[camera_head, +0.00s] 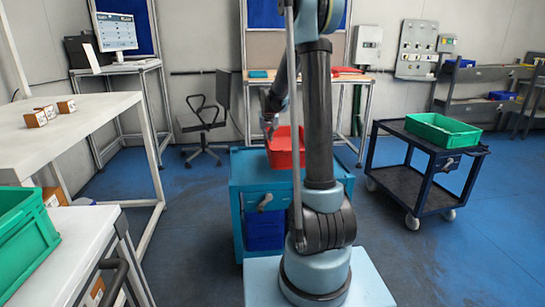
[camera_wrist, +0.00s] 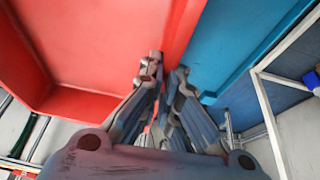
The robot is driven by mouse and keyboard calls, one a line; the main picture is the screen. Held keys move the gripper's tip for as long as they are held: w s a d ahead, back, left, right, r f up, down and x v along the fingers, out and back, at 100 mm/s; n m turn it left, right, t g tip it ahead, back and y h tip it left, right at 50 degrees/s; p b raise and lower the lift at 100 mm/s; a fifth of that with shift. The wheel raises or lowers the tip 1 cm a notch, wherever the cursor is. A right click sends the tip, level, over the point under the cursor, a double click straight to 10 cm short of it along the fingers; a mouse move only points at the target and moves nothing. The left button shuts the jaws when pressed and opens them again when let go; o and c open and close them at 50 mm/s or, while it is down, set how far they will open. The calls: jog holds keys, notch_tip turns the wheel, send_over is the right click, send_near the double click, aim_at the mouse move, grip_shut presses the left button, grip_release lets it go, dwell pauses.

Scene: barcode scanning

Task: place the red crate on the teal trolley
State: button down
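The red crate (camera_head: 283,157) is over the top of the teal trolley (camera_head: 262,180), partly hidden behind my arm. I cannot tell whether its base touches the trolley top. My gripper (camera_head: 268,128) is at the crate's far left edge. In the wrist view my gripper's fingers (camera_wrist: 166,75) are close together on the crate's wall, one on each side. The inside of the red crate (camera_wrist: 95,45) fills the upper left there, and the teal trolley (camera_wrist: 235,40) shows at the upper right.
A dark blue trolley (camera_head: 400,185) with a green crate (camera_head: 443,131) stands to the right. A white table (camera_head: 60,135) with small boxes is at left, with another green crate (camera_head: 22,235) below it. An office chair (camera_head: 203,122) and a workbench stand behind. Blue floor is open at right.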

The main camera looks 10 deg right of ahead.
jog(key=shift+a+f, duration=0.1)
jog(key=shift+f, duration=3.2)
jog(key=c, duration=1.8)
grip_release()
jog(key=shift+s, duration=0.1)
